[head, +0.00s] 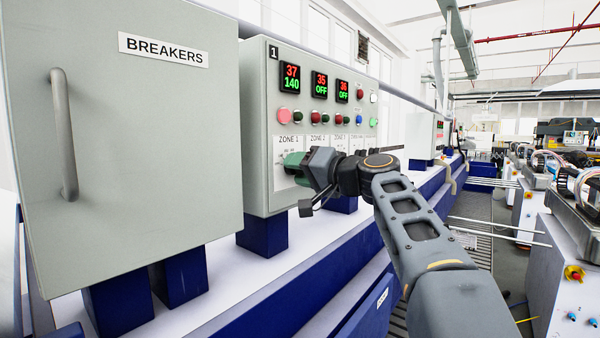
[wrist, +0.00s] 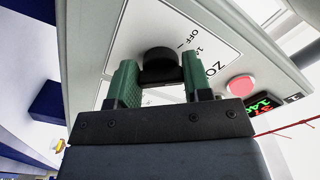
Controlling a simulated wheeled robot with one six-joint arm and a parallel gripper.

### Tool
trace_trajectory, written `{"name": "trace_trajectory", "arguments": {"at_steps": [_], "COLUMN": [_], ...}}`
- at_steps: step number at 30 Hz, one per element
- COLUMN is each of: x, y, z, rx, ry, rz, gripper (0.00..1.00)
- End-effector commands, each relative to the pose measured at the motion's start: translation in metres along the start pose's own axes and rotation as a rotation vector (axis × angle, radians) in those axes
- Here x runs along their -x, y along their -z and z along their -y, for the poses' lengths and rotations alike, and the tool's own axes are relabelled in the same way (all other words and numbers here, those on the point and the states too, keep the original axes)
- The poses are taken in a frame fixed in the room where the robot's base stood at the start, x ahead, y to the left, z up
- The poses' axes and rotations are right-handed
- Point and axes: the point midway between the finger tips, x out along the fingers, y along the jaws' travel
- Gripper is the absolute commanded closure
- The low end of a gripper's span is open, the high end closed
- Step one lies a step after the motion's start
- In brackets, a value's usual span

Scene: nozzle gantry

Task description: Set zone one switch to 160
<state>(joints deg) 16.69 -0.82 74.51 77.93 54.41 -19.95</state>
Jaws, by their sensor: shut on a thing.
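The control box (head: 258,110) marked 1 has a ZONE 1 label at its left. The zone one display (head: 291,78) reads 37 in red over 140 in green. My gripper (head: 294,160) is at the ZONE 1 plate and hides the switch there in the head view. In the wrist view the black zone one switch knob (wrist: 160,62) sits between the green fingers of my gripper (wrist: 159,75), which is shut on it. The plate's OFF mark shows beside the knob; the pointer's setting cannot be read.
Two displays (head: 320,84) to the right read 35 OFF and 36 OFF. A lit pink button (head: 284,115) is above the ZONE 1 label. A grey BREAKERS cabinet (head: 125,150) with a handle stands close on the left. Machines line the aisle's right.

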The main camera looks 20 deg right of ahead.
Motion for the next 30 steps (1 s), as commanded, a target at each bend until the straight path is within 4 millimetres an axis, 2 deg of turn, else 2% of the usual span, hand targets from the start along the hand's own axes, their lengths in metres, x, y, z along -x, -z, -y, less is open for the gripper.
{"name": "trace_trajectory", "arguments": {"at_steps": [6,15,30], "x": [0.0000,0.0000,0.0000], "y": [0.0004,0.0006,0.0006], "z": [0.0012,0.0019,0.0022], "rx": [-0.178,-0.351,-0.439], "ry": [0.000,0.000,0.000], "rz": [0.000,0.000,0.000], "gripper": [0.78,0.78,0.78]}}
